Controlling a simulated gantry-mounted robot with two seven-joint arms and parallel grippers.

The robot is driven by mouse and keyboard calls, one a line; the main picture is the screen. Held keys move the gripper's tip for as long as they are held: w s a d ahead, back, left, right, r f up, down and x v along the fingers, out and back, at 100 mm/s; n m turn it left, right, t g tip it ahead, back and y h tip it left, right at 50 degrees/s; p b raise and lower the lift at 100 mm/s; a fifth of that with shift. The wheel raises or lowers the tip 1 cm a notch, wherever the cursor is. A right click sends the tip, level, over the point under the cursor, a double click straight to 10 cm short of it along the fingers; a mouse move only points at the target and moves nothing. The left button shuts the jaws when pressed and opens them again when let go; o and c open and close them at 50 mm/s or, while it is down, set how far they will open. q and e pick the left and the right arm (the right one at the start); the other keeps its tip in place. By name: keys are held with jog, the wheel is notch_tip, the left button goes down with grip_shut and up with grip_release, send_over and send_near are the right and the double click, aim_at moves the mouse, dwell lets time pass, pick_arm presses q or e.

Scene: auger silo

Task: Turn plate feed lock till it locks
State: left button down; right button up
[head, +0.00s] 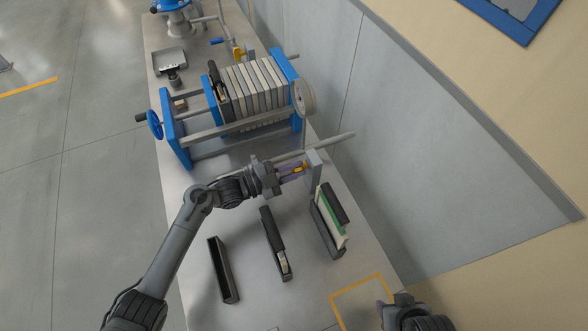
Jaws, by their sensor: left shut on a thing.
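Behind the left gripper stands a blue-framed press (178,130) with several pale plates (250,90) and a blue handwheel (154,124). Nearer are an empty black tray (222,270), a black holder (273,243) and a rack with plates (329,222). A grey wall (410,150) borders the bench.

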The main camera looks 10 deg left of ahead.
pick_arm(q)
jog(key=m+b, duration=0.1)
jog(key=f+m+b, duration=0.1)
jog(key=m+b, duration=0.1)
jog(key=shift+s, duration=0.2)
pick_arm(e)
notch_tip(320, 180, down, 4)
jog(key=shift+r, duration=0.15)
pick_arm(q)
jog(key=shift+m, duration=0.3)
jog(key=shift+d+r, duration=0.1)
jog(key=shift+r, duration=0.1)
jog(key=c, duration=1.2)
grip_release()
pick_arm(e)
jog(key=shift+d, duration=0.1)
pick_arm(q)
jog(key=shift+o, duration=0.2)
jog(key=v, duration=1.1)
